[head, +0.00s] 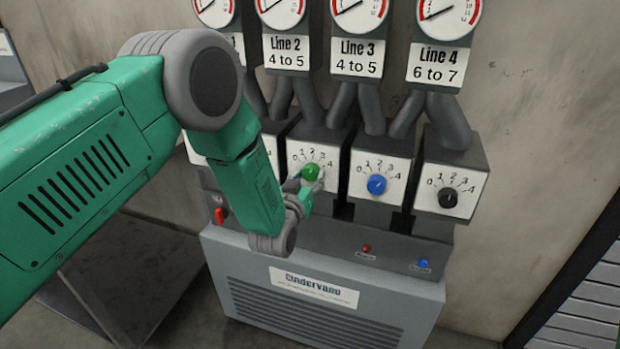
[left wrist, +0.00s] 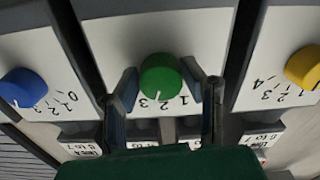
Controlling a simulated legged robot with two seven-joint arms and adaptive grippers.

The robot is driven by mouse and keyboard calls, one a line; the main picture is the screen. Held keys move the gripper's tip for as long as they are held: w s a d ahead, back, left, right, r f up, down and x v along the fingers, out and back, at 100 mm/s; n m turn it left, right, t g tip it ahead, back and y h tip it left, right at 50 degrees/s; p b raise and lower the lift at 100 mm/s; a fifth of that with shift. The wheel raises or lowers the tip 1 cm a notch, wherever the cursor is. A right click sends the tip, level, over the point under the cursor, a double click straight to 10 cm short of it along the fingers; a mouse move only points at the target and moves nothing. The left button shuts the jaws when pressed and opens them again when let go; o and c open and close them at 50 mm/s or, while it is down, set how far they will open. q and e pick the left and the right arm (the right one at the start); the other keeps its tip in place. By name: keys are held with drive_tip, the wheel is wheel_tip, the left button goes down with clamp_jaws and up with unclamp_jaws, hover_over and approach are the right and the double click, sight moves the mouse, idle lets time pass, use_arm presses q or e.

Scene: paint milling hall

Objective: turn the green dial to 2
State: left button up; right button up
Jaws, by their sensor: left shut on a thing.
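The green dial (head: 311,172) is a round knob on a white plate marked 0 to 4, under the Line 2 gauge. My left gripper (head: 305,186) is at this dial, its arm coming in from the left. In the left wrist view, the two fingers of the left gripper (left wrist: 168,90) stand on either side of the green dial (left wrist: 160,72) and are shut on it. The plate looks upside down there. The dial's white mark points close to the 2, perhaps slightly to the 3 side. My right gripper is not in view.
A blue dial (head: 377,185) and a black dial (head: 449,198) sit on plates to the right. A yellow dial (left wrist: 304,67) shows in the left wrist view. A red switch (head: 221,216) and small red and blue buttons are lower on the grey machine (head: 400,300).

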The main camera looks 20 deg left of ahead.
use_arm(q)
drive_tip(key=shift+w+a+r+n, duration=0.1)
drive_tip(key=shift+w+r+n, duration=0.05)
drive_tip(key=shift+n, duration=0.95)
drive_tip(key=shift+n+b, duration=0.5)
drive_tip(key=shift+n, duration=0.5)
drive_tip(key=shift+r, duration=0.1)
drive_tip(key=o, duration=1.1)
drive_tip(key=shift+o, duration=0.2)
drive_tip(key=shift+f, duration=0.2)
drive_tip(key=shift+s, duration=0.45)
drive_tip(key=s, duration=1.1)
